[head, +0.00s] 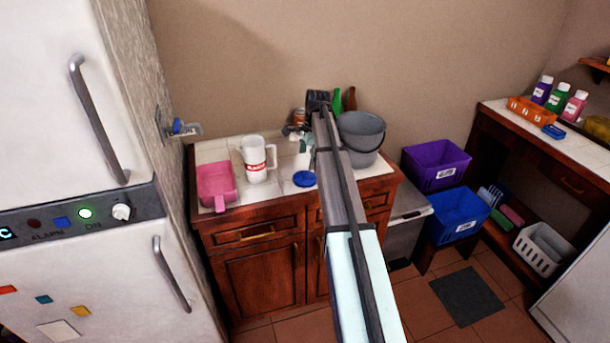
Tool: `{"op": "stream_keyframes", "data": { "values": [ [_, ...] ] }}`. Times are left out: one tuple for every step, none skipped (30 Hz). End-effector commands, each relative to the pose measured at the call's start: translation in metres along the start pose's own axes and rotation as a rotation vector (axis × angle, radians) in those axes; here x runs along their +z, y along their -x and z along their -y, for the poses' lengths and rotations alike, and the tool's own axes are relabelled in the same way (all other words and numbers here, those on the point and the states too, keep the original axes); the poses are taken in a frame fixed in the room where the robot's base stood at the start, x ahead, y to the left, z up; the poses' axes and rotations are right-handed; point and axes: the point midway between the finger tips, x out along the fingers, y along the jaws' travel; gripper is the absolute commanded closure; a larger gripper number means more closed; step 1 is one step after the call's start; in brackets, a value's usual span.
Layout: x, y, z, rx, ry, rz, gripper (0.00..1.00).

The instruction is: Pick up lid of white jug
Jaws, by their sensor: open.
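My arm reaches over the counter, just right of the lid. My gripper (318,99) is a small dark shape at the arm's far end, near the back of the counter and beyond the lid. It is open and apart from the lid; its fingertips are hard to make out.
A pink scoop-like container (216,184) sits left of the jug. A grey bucket (361,135), green bottle (337,100), brown bottle (350,98) and orange can (299,116) stand at the back. The tall white fridge (70,90) bounds the left. Counter around the lid's front is clear.

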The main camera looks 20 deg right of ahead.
Motion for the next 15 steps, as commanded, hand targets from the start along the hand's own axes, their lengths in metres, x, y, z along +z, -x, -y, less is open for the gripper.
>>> {"op": "stream_keyframes", "data": {
  "values": [
    [0.001, -0.004, -0.001, 0.001, 0.0, 0.0, 0.0],
    [0.0, -0.007, 0.0, 0.0, 0.0, 0.0, 0.0],
    [0.0, -0.01, 0.0, 0.0, 0.0, 0.0, 0.0],
    [0.0, -0.011, 0.0, 0.0, 0.0, 0.0, 0.0],
    [0.0, -0.013, 0.0, 0.0, 0.0, 0.0, 0.0],
    [0.0, -0.013, 0.0, 0.0, 0.001, 0.0, 0.0],
    [0.0, -0.014, 0.0, 0.0, 0.001, 0.0, 0.0],
    [0.0, -0.015, 0.0, 0.0, 0.001, 0.0, 0.0],
    [0.0, -0.016, 0.0, 0.0, 0.001, 0.0, 0.0],
    [0.0, -0.018, 0.0, 0.0, 0.001, 0.0, 0.0],
    [0.0, -0.02, -0.001, 0.001, 0.001, 0.0, 0.0],
    [0.001, -0.023, -0.001, 0.0, 0.001, 0.0, 0.0],
    [0.001, -0.026, -0.001, 0.001, 0.001, 0.0, 0.0],
    [0.001, -0.029, -0.002, 0.001, 0.0, 0.0, 0.0],
    [0.001, -0.034, -0.002, 0.002, 0.001, 0.0, 0.0]
  ]
}}
